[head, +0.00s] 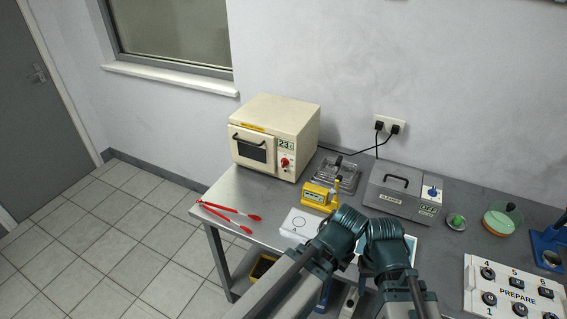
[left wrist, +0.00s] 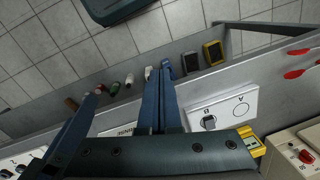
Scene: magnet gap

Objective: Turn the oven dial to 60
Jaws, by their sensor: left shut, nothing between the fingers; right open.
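The cream oven (head: 270,125) stands at the back left of the table, with a dark door window and black handle. Its red dial (head: 284,162) is on the lower right of its front, under a display reading about 23. The dial also shows at the right edge of the left wrist view (left wrist: 305,156). Its pointer is too small to read. My left gripper (left wrist: 161,70) is shut and empty, in front of the oven and away from the dial. My right gripper (head: 388,240) is beside my left arm, apart from the oven; its fingertips are mostly hidden.
Red tongs (head: 230,210) lie at the table's left corner. A numbered panel (head: 515,297) is at right.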

